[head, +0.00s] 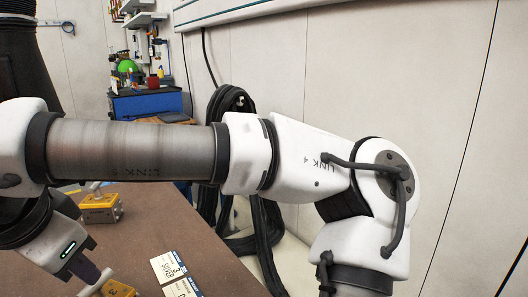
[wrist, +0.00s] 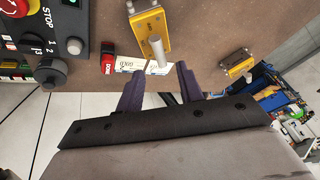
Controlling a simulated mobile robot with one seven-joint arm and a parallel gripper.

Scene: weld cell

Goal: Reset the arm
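My arm crosses the head view from left to right, bent at several joints. My gripper (head: 92,272) is at the lower left of that view, low over the brown table (head: 140,205). In the wrist view my gripper (wrist: 158,70) shows two dark purple fingers spread apart, with nothing held between them. A yellow block (wrist: 151,25) with a pale rod handle lies just beyond the fingertips; the rod's end points toward the gap. In the head view a yellow block marked 3 (head: 118,289) is partly cut off by the lower edge, close to the fingers.
Another yellow block with a handle (head: 100,208) stands farther back; white cards (head: 170,266) lie on the table. The wrist view shows a control box with a STOP button (wrist: 45,38) and a red DONE piece (wrist: 108,57). A blue cabinet (head: 148,103) and black hose coil (head: 232,105) are behind.

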